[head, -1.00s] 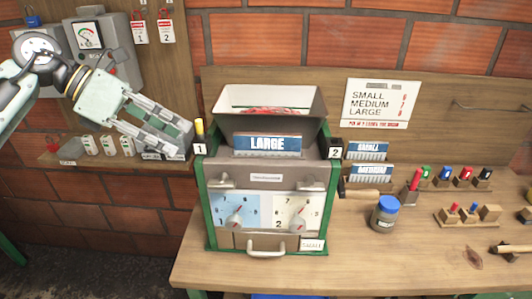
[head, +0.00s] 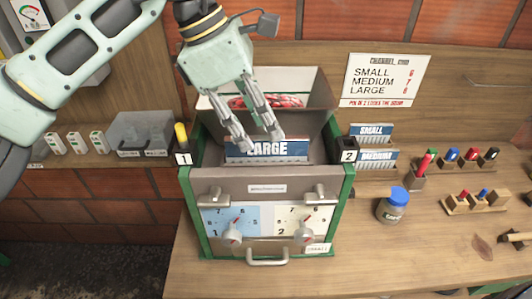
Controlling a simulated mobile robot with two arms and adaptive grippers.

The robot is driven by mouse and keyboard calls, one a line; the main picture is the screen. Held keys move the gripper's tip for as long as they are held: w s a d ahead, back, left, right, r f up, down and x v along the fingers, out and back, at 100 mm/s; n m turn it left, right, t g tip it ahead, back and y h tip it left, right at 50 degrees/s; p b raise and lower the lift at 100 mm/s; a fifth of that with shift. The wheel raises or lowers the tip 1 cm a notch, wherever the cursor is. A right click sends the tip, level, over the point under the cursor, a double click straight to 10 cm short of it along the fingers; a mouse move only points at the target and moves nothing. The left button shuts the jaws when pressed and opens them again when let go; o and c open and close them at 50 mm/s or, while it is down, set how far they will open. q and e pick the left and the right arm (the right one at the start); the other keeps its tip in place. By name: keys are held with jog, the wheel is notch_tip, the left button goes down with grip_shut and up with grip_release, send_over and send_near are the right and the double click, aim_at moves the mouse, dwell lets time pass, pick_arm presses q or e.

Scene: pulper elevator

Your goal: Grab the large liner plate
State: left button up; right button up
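The large liner plate (head: 266,151) is a blue plate lettered LARGE with a pale comb-like lower edge. It stands in the top of the green and grey pulper (head: 262,188), in front of the hopper. My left gripper (head: 262,143) is above it with its fingers spread and pointing down, one near the plate's left end and one near its right part. The fingertips overlap the plate's top edge in the picture; I cannot tell whether they touch it. Nothing is held between them. My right gripper is not in view.
The hopper (head: 310,88) with red contents rises behind the plate. The small (head: 371,131) and medium (head: 376,157) plates stand in a rack at right. A blue-lidded jar (head: 393,206) and several coloured pegs are on the bench (head: 380,262), whose front is clear.

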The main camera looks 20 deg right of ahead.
aim_at(265, 137)
pick_arm(q)
jog(key=shift+p+x, duration=0.85)
jog(key=shift+x, duration=1.05)
jog(key=shift+w+d+f, duration=0.1)
jog(key=shift+d+f, duration=0.1)
jog(key=shift+f, duration=0.4)
jog(key=shift+c, duration=0.7)
jog(key=c, duration=0.6)
grip_shut()
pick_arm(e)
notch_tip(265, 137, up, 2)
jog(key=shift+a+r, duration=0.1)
